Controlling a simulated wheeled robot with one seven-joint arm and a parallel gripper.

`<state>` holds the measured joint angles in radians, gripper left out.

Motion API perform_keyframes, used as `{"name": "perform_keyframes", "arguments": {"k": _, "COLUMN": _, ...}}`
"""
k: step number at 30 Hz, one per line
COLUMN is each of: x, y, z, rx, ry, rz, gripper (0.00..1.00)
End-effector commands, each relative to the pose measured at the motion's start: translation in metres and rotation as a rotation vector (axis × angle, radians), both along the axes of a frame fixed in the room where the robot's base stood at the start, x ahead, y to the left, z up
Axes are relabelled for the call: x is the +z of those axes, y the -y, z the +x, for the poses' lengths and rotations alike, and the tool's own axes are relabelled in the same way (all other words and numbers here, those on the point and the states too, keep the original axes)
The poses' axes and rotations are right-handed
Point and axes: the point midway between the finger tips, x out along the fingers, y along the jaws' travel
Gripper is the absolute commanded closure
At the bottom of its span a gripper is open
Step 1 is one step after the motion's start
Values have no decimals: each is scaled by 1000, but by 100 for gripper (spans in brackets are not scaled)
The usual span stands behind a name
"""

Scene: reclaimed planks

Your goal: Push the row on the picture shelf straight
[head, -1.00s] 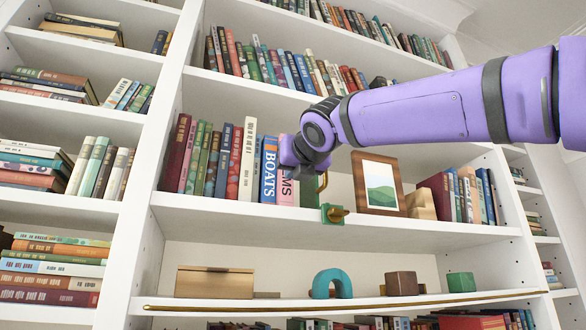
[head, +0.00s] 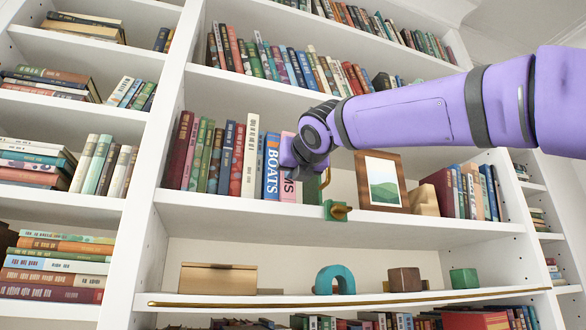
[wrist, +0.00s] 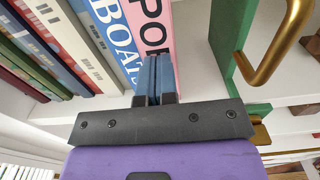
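The row of books stands upright on the picture shelf (head: 250,208), left of the framed picture (head: 382,182). At its right end are the blue BOATS book (head: 270,168) and a pink book (head: 288,190), which also shows in the wrist view (wrist: 157,35). My gripper (wrist: 154,78) is shut, its fingertips close to the lower spines of these two books; contact is unclear. My wrist hides part of the pink book in the head view. A green bookend (wrist: 232,40) with a brass handle (wrist: 282,45) stands right of the pink book. How far each spine sticks out is hard to tell.
A wooden block (head: 424,202) and more books (head: 465,192) stand right of the picture. The shelf below holds a box (head: 218,278), a blue arch (head: 335,279) and a brass rail (head: 350,299).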

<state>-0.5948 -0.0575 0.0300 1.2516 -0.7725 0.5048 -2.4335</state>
Motion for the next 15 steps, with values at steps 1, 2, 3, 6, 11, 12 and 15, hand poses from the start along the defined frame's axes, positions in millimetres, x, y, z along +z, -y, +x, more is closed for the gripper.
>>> {"name": "perform_keyframes", "arguments": {"k": 1, "x": -1, "y": 0, "z": 2, "rx": -1, "ry": -1, "rz": 0, "gripper": 100}}
{"name": "perform_keyframes", "arguments": {"k": 2, "x": 0, "y": -1, "z": 2, "rx": -1, "ry": -1, "rz": 0, "gripper": 100}}
{"name": "perform_keyframes", "arguments": {"k": 3, "x": 0, "y": -1, "z": 3, "rx": -1, "ry": -1, "rz": 0, "gripper": 100}}
{"name": "perform_keyframes", "arguments": {"k": 6, "x": 0, "y": -1, "z": 5, "rx": -1, "ry": -1, "rz": 0, "gripper": 100}}
{"name": "perform_keyframes", "arguments": {"k": 11, "x": 0, "y": -2, "z": 8, "rx": -1, "ry": -1, "rz": 0, "gripper": 100}}
{"name": "perform_keyframes", "arguments": {"k": 12, "x": 0, "y": -3, "z": 9, "rx": -1, "ry": -1, "rz": 0, "gripper": 100}}
{"name": "perform_keyframes", "arguments": {"k": 15, "x": 0, "y": -3, "z": 11, "rx": -1, "ry": -1, "rz": -1, "gripper": 100}}
